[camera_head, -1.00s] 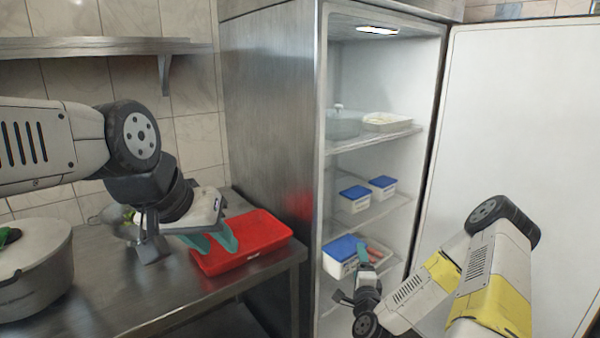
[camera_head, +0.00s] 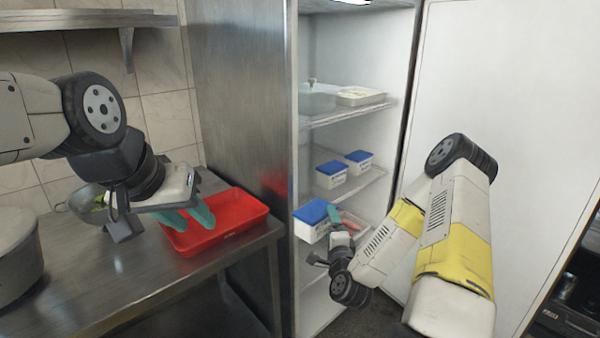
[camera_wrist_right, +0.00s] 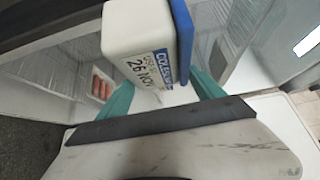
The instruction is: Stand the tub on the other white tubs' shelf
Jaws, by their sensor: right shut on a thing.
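A white tub with a blue lid (camera_head: 311,226) is held by my right gripper (camera_head: 335,217), inside the open fridge near its left side. In the right wrist view the tub (camera_wrist_right: 135,45) lies tilted between the teal fingers, its dated label showing. Two similar white tubs with blue lids, one (camera_head: 331,178) in front and one (camera_head: 359,164) behind, stand on the middle shelf (camera_head: 355,193), above and behind the held tub. My left gripper (camera_head: 190,219) hangs over the red tray (camera_head: 233,212), its teal fingers apart and empty.
A glass bowl (camera_head: 317,98) and a shallow tray (camera_head: 360,97) occupy the upper shelf. Reddish food (camera_head: 349,224) lies on the level below the tubs. The fridge door (camera_head: 505,120) stands open at right. The middle shelf's front part looks free.

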